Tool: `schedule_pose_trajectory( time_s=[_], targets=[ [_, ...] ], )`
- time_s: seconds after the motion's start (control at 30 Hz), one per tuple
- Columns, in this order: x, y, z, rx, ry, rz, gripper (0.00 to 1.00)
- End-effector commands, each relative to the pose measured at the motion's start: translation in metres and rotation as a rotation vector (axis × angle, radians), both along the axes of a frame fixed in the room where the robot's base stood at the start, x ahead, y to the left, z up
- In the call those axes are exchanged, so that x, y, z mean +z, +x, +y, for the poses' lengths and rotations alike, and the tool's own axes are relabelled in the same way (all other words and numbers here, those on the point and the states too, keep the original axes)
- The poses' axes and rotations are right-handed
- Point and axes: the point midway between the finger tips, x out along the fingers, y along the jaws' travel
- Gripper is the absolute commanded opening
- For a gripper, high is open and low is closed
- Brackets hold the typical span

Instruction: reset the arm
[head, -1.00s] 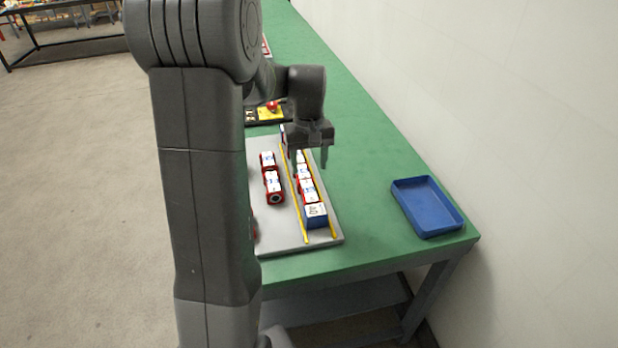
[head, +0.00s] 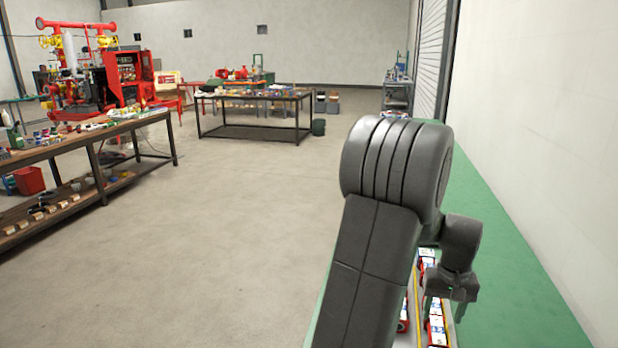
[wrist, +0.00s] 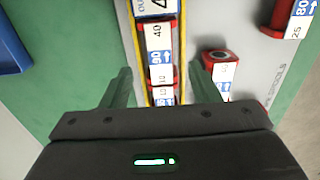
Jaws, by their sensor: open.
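My gripper (wrist: 162,90) is open and empty in the wrist view, its two fingers apart above a row of labelled red-and-white blocks (wrist: 160,50) between yellow rails. I cannot tell from this view how high it is above them. In the head view my gripper (head: 455,300) hangs at the lower right, over the green bench (head: 510,260). Part of the block row (head: 436,322) shows beside it, and my arm hides the rest of the bench's near side.
A loose red block (wrist: 222,70) lies right of the row on the grey board (wrist: 205,25). A blue tray (wrist: 10,45) is at the left edge. In the head view, a wall (head: 540,130) borders the bench, and open floor (head: 240,220) lies left, with tables beyond.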

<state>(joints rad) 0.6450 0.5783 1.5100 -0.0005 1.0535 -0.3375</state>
Motion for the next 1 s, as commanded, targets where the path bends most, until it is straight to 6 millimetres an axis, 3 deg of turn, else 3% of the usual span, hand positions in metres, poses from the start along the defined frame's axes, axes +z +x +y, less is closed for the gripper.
schedule_pose_trajectory(
  time_s=[0.33, 0.4, 0.6, 1.0],
  targets=[
    [-0.072, -0.001, 0.001, 0.000, 0.002, 0.004, 0.56],
    [-0.053, 0.001, -0.001, 0.000, -0.004, -0.005, 0.56],
    [-0.033, 0.000, 0.000, 0.000, -0.002, -0.003, 0.56],
    [-0.027, 0.000, 0.000, 0.000, 0.000, 0.000, 0.56]
  ],
)
